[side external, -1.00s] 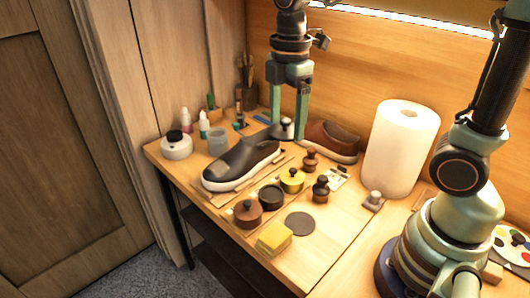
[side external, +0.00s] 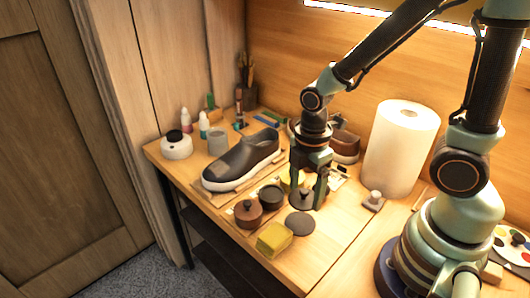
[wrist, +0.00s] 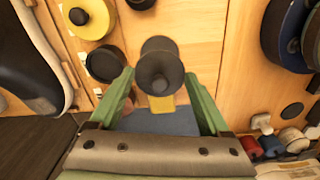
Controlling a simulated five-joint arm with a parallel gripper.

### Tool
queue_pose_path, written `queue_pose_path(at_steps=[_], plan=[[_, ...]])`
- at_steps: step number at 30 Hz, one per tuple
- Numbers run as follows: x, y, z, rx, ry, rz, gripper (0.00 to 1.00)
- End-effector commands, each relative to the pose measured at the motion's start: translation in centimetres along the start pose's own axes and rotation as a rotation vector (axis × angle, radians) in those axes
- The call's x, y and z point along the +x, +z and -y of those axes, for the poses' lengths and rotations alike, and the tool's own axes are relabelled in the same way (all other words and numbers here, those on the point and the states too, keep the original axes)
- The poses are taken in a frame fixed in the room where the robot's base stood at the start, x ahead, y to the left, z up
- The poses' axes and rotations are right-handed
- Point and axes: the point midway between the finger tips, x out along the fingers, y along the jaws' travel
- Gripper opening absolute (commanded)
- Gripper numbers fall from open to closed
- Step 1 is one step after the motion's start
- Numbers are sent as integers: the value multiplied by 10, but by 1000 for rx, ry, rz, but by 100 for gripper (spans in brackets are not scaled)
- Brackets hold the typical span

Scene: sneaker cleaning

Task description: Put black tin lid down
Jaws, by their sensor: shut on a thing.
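My gripper (side external: 307,203) is low over the table in the side view, shut on a dark lid-like piece with a round knob (side external: 302,198). In the wrist view my gripper (wrist: 159,78) has the black knobbed piece (wrist: 158,72) between its fingers. I cannot tell whether it touches the table. The open black tin (side external: 271,197) stands just left of my gripper; it also shows in the wrist view (wrist: 105,64). A flat dark disc (side external: 299,224) lies on the table in front of the gripper.
A brown knobbed tin (side external: 247,213) and a yellow sponge (side external: 274,239) are near the front edge. A dark sneaker (side external: 243,160) lies behind the tins. A paper roll (side external: 401,150) stands to the right. Bare table lies right of the disc.

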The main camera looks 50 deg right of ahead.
Motion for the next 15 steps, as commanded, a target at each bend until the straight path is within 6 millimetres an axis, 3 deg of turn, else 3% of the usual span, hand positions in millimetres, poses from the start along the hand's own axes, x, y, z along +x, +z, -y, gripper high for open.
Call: queue_pose_path(at_steps=[6,15], plan=[[32,0,1,0,-3,1,29],[50,0,1,0,-3,1,29]])
